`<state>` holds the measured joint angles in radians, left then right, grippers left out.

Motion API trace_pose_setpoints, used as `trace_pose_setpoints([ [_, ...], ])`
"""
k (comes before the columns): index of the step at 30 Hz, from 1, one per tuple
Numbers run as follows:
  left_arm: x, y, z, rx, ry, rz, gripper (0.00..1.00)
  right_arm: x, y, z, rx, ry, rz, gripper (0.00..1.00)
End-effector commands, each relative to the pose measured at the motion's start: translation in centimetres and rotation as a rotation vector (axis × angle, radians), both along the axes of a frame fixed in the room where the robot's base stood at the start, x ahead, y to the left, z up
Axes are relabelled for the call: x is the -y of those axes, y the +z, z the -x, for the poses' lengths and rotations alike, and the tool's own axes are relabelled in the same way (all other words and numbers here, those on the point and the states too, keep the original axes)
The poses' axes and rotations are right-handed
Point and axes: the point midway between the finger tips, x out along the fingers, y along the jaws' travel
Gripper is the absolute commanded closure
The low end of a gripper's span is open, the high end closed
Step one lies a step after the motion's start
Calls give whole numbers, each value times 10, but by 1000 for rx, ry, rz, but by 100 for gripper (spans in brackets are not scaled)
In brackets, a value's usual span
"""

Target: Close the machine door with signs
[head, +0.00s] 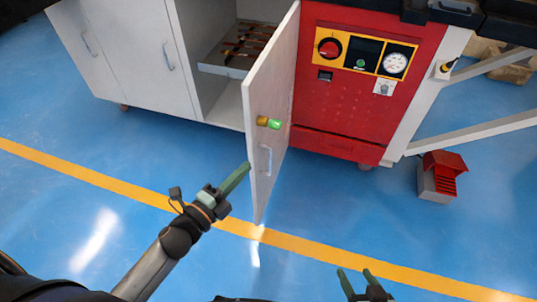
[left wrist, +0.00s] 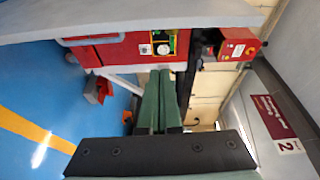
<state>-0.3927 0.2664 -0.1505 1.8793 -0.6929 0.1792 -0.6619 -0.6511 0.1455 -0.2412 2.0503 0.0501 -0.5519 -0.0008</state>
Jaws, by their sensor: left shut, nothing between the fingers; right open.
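The white cabinet door (head: 280,85) stands swung open in the head view, left of the red machine front. A handle (head: 266,160) and a yellow-green knob (head: 268,122) are on its visible face. I see no signs on that face. My left gripper (head: 237,178) is shut and empty, with its green fingertips close to the door's free edge, on its left side; I cannot tell whether they touch. The shut green fingers also show in the left wrist view (left wrist: 158,100). My right gripper (head: 357,284) is open and empty, low and right of the door.
The open cabinet has a shelf of tools (head: 250,45). Closed white doors (head: 130,50) are left of it. The red panel (head: 345,105) carries a gauge and switches. A red-grey box (head: 440,178) stands on the blue floor at right. The left wrist view shows a panel with a sign (left wrist: 272,117).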

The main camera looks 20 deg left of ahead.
Motion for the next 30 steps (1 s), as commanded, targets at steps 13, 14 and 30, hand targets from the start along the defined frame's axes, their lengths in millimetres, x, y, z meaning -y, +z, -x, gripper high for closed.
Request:
trace_pose_setpoints([
  [13, 19, 2, -47, 29, -14, -36, 100, 0, 2, -3, 12, 5, 1, 33],
  [14, 21, 2, -52, 28, -14, -36, 100, 0, 2, -3, 12, 5, 1, 33],
  [30, 3, 0, -96, 22, -12, -35, 100, 3, -4, 0, 2, -1, 6, 33],
])
